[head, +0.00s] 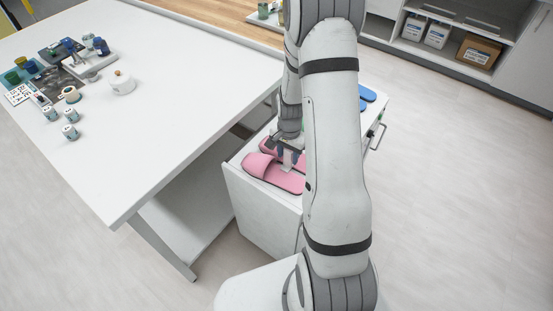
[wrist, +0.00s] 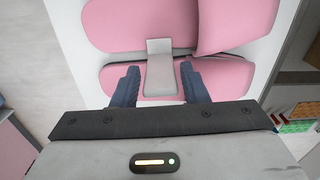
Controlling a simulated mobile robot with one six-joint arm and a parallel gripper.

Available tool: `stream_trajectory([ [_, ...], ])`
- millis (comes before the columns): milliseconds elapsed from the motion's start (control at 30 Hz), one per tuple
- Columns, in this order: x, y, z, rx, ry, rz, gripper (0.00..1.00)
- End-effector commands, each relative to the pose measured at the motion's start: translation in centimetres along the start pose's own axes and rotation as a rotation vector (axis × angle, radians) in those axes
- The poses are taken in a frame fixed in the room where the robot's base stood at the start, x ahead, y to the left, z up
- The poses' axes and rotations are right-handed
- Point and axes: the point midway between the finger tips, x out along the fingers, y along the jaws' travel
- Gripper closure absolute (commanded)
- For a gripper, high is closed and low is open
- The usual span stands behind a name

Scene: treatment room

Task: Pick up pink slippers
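The pink slippers (head: 270,174) lie on top of a white cabinet, partly hidden behind my arm in the head view. In the wrist view the pink slippers (wrist: 130,25) lie side by side, with a grey tab (wrist: 160,62) across the middle of the pair. My gripper (head: 287,155) is low over the slippers. In the wrist view my gripper (wrist: 159,76) has its two dark fingers apart, one on each side of the tab, with a gap visible beside it. I cannot tell how far the fingertips reach down.
The white cabinet (head: 262,212) stands beside a white table (head: 170,130) bearing bottles and small containers (head: 70,132). Blue slippers (head: 366,94) lie farther back on the cabinet, partly behind my arm. Shelves with boxes (head: 478,52) stand at the back right. The floor at right is clear.

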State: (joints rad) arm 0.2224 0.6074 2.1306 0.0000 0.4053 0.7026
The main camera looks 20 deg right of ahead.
Motion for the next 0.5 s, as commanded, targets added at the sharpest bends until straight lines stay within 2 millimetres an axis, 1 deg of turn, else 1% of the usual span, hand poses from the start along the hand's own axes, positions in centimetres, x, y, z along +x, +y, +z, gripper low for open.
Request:
stream_trajectory([
  [33,0.61,0.0,-0.02,0.0,-0.001,0.001,0.6],
  [100,1.18,0.0,-0.02,0.0,-0.001,0.001,0.6],
  [367,1.46,-0.02,-0.09,0.0,0.002,-0.002,0.6],
  [500,1.45,-0.02,-0.1,0.0,0.002,-0.001,0.7],
])
